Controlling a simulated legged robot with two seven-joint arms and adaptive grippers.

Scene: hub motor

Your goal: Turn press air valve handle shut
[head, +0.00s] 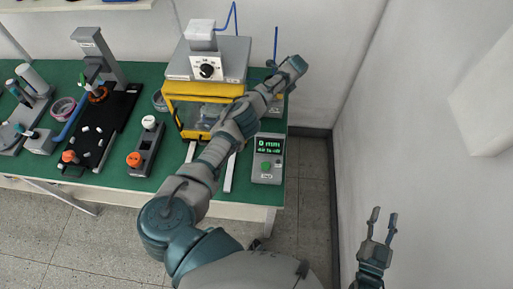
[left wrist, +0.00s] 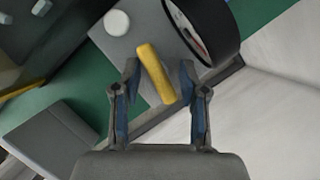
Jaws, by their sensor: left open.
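The yellow valve handle (left wrist: 157,75) shows in the left wrist view as a short bar, slanting down between my fingers. My left gripper (left wrist: 160,70) is open, with one finger on each side of the handle. I cannot tell whether either finger touches it. In the head view my left arm reaches over the right end of the bench, and its fingers and the handle are hidden there. My right gripper (head: 383,215) is open and empty, low at the right, away from the bench.
A round black gauge (left wrist: 205,25) sits close beside the handle. The yellow-framed press (head: 185,88) stands left of my left arm. A display box (head: 268,158) reading "0 mm" is at the front right of the green bench (head: 118,180). A wall stands close on the right.

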